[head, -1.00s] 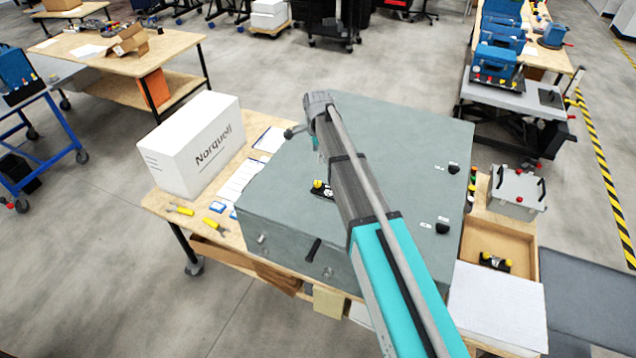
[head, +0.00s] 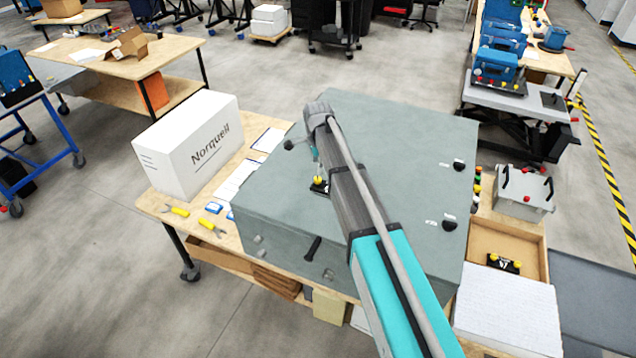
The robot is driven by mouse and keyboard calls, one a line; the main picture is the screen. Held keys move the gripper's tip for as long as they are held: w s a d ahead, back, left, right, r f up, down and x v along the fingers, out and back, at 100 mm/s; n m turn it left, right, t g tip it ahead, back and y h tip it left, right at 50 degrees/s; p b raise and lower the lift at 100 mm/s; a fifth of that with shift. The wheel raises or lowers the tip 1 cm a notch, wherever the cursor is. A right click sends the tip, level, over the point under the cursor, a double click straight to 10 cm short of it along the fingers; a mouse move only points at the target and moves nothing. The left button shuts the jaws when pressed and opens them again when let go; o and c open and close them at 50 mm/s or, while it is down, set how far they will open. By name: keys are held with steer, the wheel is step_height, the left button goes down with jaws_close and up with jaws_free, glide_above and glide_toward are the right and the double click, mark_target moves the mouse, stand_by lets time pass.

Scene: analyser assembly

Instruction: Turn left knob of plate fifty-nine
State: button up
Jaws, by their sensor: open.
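A small black plate (head: 321,190) lies on top of the large grey box, with a yellow knob (head: 318,180) showing at its left. My arm hides its right part, and its number is too small to read. My gripper (head: 316,167) is mostly hidden behind my arm; its tip points down just above the yellow knob. I cannot tell whether it touches the knob. Nothing shows held in it.
The grey box (head: 400,130) has black knobs (head: 449,222) on its right side. Another black plate with yellow knobs (head: 503,263) lies in a cardboard tray (head: 484,238). A white Norquell carton (head: 190,150) and yellow tools (head: 176,210) are at the left.

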mark_target(318, 178)
steer(key=shift+f+b, duration=2.85)
steer(key=shift+f, duration=0.3)
steer(key=shift+c, duration=0.2)
jaws_close()
